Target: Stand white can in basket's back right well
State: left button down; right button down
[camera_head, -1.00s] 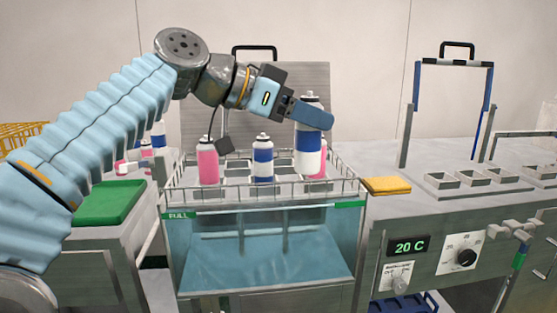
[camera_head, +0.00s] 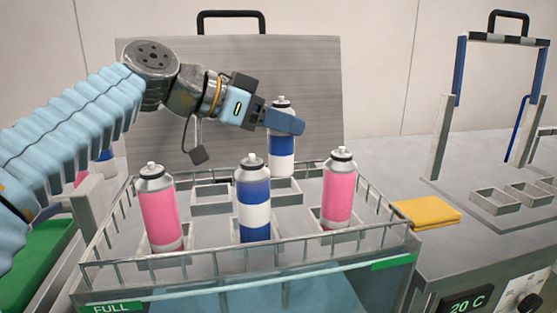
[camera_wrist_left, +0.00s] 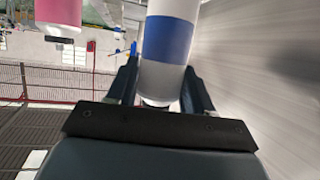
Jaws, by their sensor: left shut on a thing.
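The white can (camera_head: 282,161) with a blue band is upright in my left gripper (camera_head: 285,121), which is shut on it near its top. The can also shows between the fingers in the left wrist view (camera_wrist_left: 168,42). The basket (camera_head: 215,248) is a wire-railed tray with square wells. The can's lower end is at the well (camera_head: 285,198) in the back row, right of another empty back well (camera_head: 212,208). I cannot tell whether its base is inside the well or just above it. My right gripper is out of view.
A pink can (camera_head: 161,215) stands front left, a blue can with a white band (camera_head: 253,200) front middle, and another pink can (camera_head: 338,190) on the right. A grey panel (camera_head: 320,90) rises behind. A yellow cloth (camera_head: 428,211) lies right of the basket.

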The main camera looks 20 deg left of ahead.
aim_at(269, 143)
pick_arm(q)
jog(key=shift+f+b, duration=0.4)
jog(key=shift+f, duration=1.95)
jog(key=shift+f, duration=0.15)
jog(key=shift+c, duration=2.2)
grip_release()
jog(key=shift+s+r, duration=0.1)
jog(key=shift+r, duration=0.15)
jog(key=v, duration=1.2)
jog(key=shift+b, duration=0.35)
jog(key=shift+f, duration=0.1)
